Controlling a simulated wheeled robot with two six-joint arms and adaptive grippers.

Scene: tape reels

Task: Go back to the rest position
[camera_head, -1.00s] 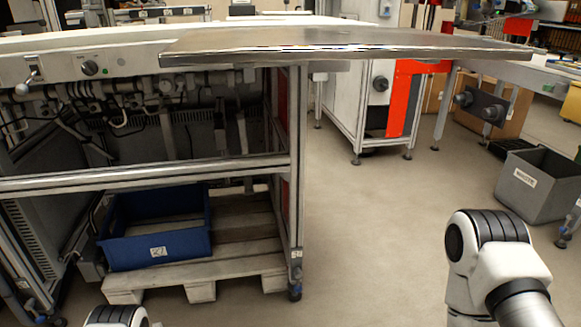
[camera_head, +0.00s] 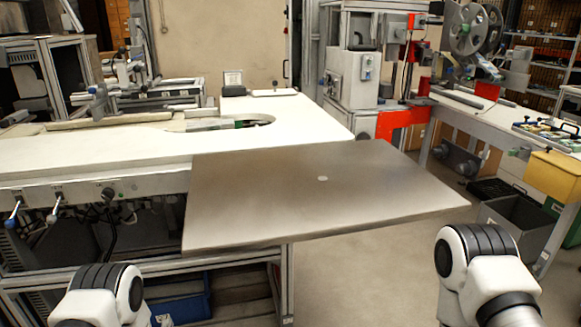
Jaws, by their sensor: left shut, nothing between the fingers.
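No gripper fingers show in the head view. A white and black joint of my left arm is at the bottom left edge, and a white and black joint of my right arm is at the bottom right. Both arms are bent low in front of me, and whatever lies beyond these joints is out of the picture. I see nothing held.
A bare grey metal plate (camera_head: 320,190) juts out from the white worktable (camera_head: 90,150) in front of me. Tape reels (camera_head: 466,35) stand at the back right. A grey bin (camera_head: 521,220) and a blue crate (camera_head: 185,303) sit low. Floor shows right of the plate.

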